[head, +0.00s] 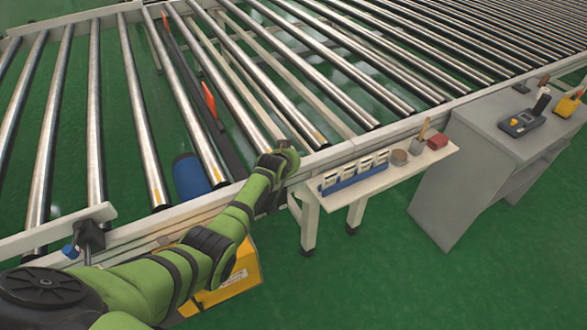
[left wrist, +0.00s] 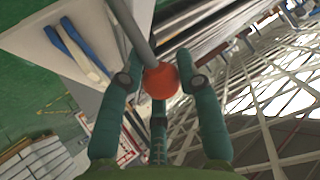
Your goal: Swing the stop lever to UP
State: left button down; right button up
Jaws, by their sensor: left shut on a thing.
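The stop lever is a grey rod (left wrist: 137,32) with a red ball knob (left wrist: 160,82) in the left wrist view. My left gripper (left wrist: 159,88) has its green fingers closed around the knob. In the head view my left arm reaches along the near rail of the conveyor, and its wrist hides the lever and gripper. A dark bar (head: 232,155) with orange pieces (head: 209,101) lies between the rollers; it may be the stop. No UP marking is readable. My right gripper is not in view.
A white shelf (head: 380,178) right of my wrist holds a blue rack of cards (head: 352,178), a brown round item (head: 398,157) and a red block (head: 437,142). A grey cabinet (head: 450,185) stands further right.

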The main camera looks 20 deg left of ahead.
pick_arm(q)
jog(key=shift+w+d+g+b, duration=0.3)
jog(key=shift+w, duration=0.4)
jog(key=shift+w+d, duration=0.15)
jog(key=shift+w, duration=0.05)
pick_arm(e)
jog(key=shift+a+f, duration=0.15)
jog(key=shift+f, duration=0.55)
pick_arm(q)
jog(key=c, duration=0.9)
grip_release()
jog(key=v, duration=1.1)
jog(key=shift+s+d+r, duration=0.15)
jog(key=shift+s+d, duration=0.1)
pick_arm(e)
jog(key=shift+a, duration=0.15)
